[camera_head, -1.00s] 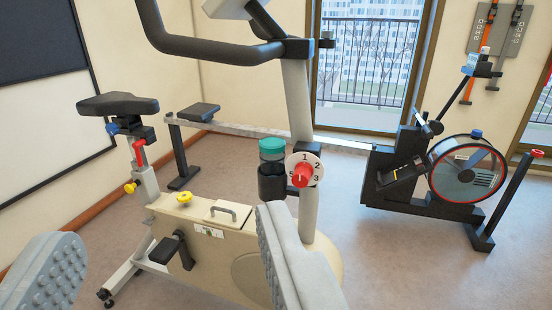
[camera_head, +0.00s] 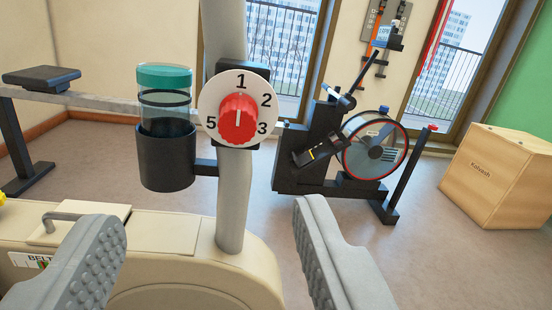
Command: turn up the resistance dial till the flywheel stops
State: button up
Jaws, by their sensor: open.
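The resistance dial is a red knob (camera_head: 238,120) on a round white plate (camera_head: 212,98) numbered 1, 2, 3 and 5, fixed to the grey post of the exercise bike. The knob's pale mark points up, near the 1. My gripper (camera_head: 212,262) is open and empty, its two grey ribbed fingers apart at the bottom of the view, below and nearer than the dial. A flywheel (camera_head: 374,146) with a red rim stands on the black rowing machine behind, to the right. The bike's cream housing (camera_head: 165,240) is below the dial; no bike flywheel shows.
A bottle with a teal lid (camera_head: 165,77) sits in a black holder (camera_head: 167,160) close left of the dial. A wooden box (camera_head: 495,180) stands at the far right.

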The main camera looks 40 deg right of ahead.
aim_at(237, 128)
jog(key=shift+h, duration=0.4)
jog(key=f+x, duration=0.1)
jog(key=x, duration=0.5)
jog(key=f+x, duration=0.1)
jog(key=x, duration=0.5)
jog(key=d+f+x, duration=0.1)
jog(key=x, duration=0.5)
jog(key=c, duration=1)
